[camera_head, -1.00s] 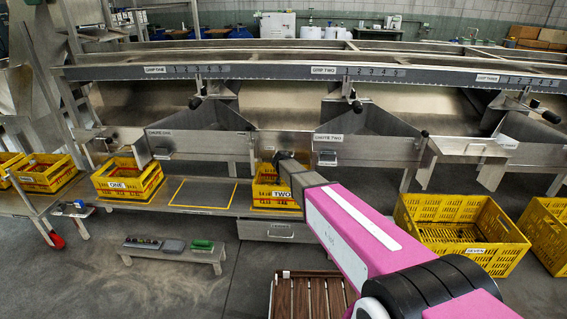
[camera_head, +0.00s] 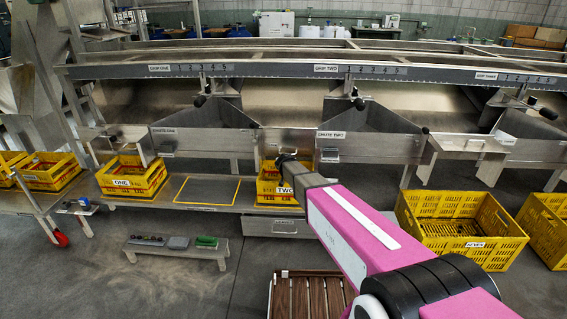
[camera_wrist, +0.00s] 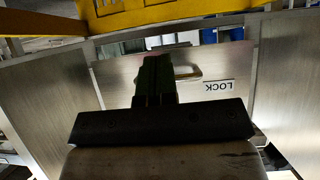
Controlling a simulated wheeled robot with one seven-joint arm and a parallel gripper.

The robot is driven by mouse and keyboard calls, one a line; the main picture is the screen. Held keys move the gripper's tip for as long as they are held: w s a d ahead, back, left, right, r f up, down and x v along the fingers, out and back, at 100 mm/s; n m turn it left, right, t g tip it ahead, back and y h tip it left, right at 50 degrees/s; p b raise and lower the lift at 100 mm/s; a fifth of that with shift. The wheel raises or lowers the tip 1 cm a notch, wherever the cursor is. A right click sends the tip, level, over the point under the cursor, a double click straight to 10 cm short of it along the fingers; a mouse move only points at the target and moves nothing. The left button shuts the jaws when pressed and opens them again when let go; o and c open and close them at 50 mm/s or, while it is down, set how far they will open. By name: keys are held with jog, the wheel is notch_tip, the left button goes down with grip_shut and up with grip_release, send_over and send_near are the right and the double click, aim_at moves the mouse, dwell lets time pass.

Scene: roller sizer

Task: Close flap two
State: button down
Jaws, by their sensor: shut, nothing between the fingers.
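In the head view the label CHUTE TWO (camera_head: 331,134) is on a metal panel with a small handle (camera_head: 330,155) below it. My gripper (camera_head: 281,160) is left of that handle, just above yellow crate TWO (camera_head: 270,190). In the wrist view my gripper's fingers (camera_wrist: 155,78) are together and empty. They overlap a metal plate (camera_wrist: 120,75) with a handle (camera_wrist: 187,73) and an upside-down LOCK label (camera_wrist: 219,86). The plate lies between two metal side walls. I cannot tell whether the fingers touch it, nor whether it is flap two.
Yellow crate ONE (camera_head: 132,180) stands on the low shelf at left, beside a yellow-outlined empty spot (camera_head: 207,191). Crate SEVEN (camera_head: 465,232) stands on the floor at right. A low bench (camera_head: 180,248) holds small items. A brown slatted box (camera_head: 310,295) is in front.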

jog(key=s+f, duration=0.2)
jog(key=s, duration=0.8)
jog(key=s+d+r+m+g+h, duration=0.1)
jog(key=s+d+g+h, duration=0.3)
jog(key=s+d, duration=0.95)
jog(key=s+d+r+g+y, duration=0.1)
jog(key=s+d+g+y, duration=0.1)
jog(key=s, duration=0.6)
jog(key=s+d+r+n+g+y, duration=0.1)
jog(key=s+d+g+y, duration=0.1)
jog(key=s+d+g, duration=0.3)
jog(key=s, duration=0.2)
jog(key=shift+s+r+y, duration=0.3)
jog(key=shift+s+r, duration=0.1)
jog(key=shift+d, duration=0.1)
